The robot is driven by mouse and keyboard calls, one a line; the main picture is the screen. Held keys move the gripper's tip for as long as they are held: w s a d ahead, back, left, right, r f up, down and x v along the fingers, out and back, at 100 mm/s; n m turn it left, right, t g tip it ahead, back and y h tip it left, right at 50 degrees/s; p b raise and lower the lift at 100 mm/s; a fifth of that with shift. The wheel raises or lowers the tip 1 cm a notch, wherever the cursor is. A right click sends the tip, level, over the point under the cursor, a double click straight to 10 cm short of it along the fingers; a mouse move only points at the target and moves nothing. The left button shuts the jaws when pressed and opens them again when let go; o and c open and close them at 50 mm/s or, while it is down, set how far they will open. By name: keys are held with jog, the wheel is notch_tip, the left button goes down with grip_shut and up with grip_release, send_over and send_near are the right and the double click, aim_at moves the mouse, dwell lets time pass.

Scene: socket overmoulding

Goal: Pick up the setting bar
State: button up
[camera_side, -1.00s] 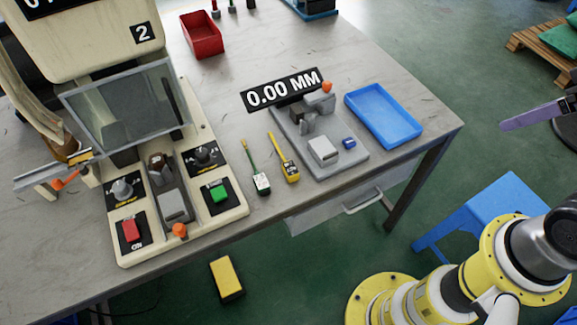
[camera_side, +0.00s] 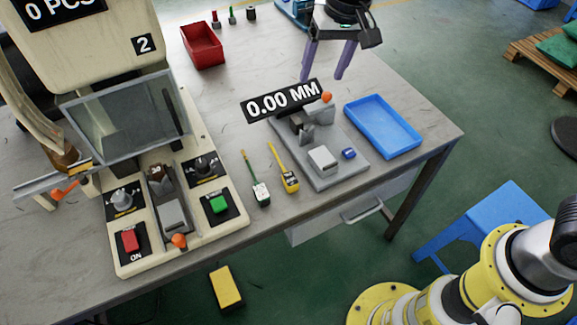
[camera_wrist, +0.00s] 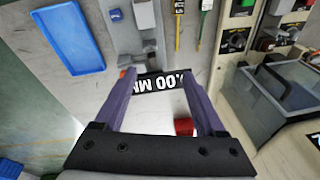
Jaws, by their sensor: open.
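Two slim tools lie side by side on the table, left of the grey gauge fixture (camera_side: 345,172). One is yellow with a dark label (camera_side: 284,168), and the other has a green shaft and a pale label (camera_side: 257,181). I cannot tell for sure which is the setting bar. In the wrist view the yellow tool (camera_wrist: 179,24) and the green tool (camera_wrist: 204,18) show at the top. My gripper (camera_side: 322,78) is open and empty, above the table behind the 0.00 MM sign (camera_side: 281,94). It is apart from both tools.
A blue tray (camera_side: 398,142) is right of the fixture, and a small blue block (camera_side: 348,153) sits on the fixture. A red bin (camera_side: 202,46) stands at the back left. The press station (camera_side: 128,259) fills the left side. Table is bare between bin and sign.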

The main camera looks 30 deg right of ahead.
jog(key=a+f+n+g, duration=0.1)
jog(key=a+f, duration=0.5)
jog(key=f, duration=0.2)
jog(key=g+h, duration=0.1)
send_over(288, 175)
jog(key=shift+n, duration=0.4)
notch_tip(288, 175, down, 13)
jog(key=shift+r, duration=0.15)
jog(key=shift+f, duration=2.95)
grip_shut()
